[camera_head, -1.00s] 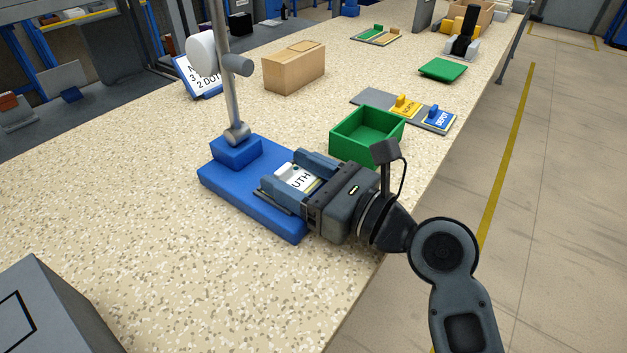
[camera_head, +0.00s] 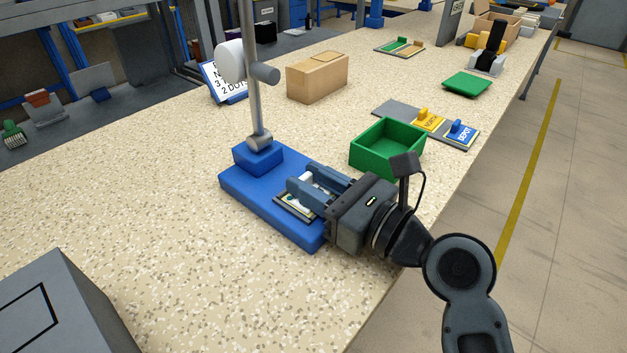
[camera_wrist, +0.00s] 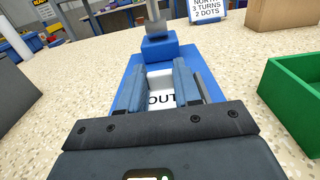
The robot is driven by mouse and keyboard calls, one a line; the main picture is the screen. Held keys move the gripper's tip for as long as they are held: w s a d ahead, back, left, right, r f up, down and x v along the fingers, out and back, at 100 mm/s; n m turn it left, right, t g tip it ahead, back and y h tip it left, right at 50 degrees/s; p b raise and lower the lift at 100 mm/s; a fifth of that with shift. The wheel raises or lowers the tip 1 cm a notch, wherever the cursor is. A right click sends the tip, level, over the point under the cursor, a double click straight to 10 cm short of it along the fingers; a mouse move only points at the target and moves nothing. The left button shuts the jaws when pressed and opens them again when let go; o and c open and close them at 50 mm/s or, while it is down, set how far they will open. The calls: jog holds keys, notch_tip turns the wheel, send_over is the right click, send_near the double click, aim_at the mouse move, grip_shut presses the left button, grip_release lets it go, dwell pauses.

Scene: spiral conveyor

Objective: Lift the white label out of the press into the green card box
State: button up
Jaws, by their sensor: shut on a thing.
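The press has a blue base (camera_head: 238,190) with a grey upright post (camera_head: 252,80). The white label (camera_wrist: 163,101), with black lettering partly visible, lies over the press base, between my fingers. My gripper (camera_head: 299,178) reaches over the base from the right and is shut on the label's raised white grip (camera_wrist: 160,78). The fingers hide much of the label in the head view, and I cannot tell whether it is clear of the press. The green card box (camera_head: 387,150) stands open just behind and right of my gripper; its visible inside looks empty.
A grey tray (camera_head: 392,110) behind the green box holds yellow (camera_head: 429,122) and blue (camera_head: 461,134) labels. A cardboard box (camera_head: 318,78) and a sign (camera_head: 220,82) stand farther back. A grey box (camera_head: 62,305) is at front left. The table's right edge is close.

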grip_shut()
jog(key=shift+r, duration=0.2)
jog(key=shift+r+p, duration=0.45)
jog(key=shift+p, duration=0.4)
jog(key=shift+r+p, duration=0.5)
jog(key=shift+p, duration=0.15)
notch_tip(320, 180, up, 4)
jog(key=p, duration=0.5)
jog(key=shift+f, duration=0.1)
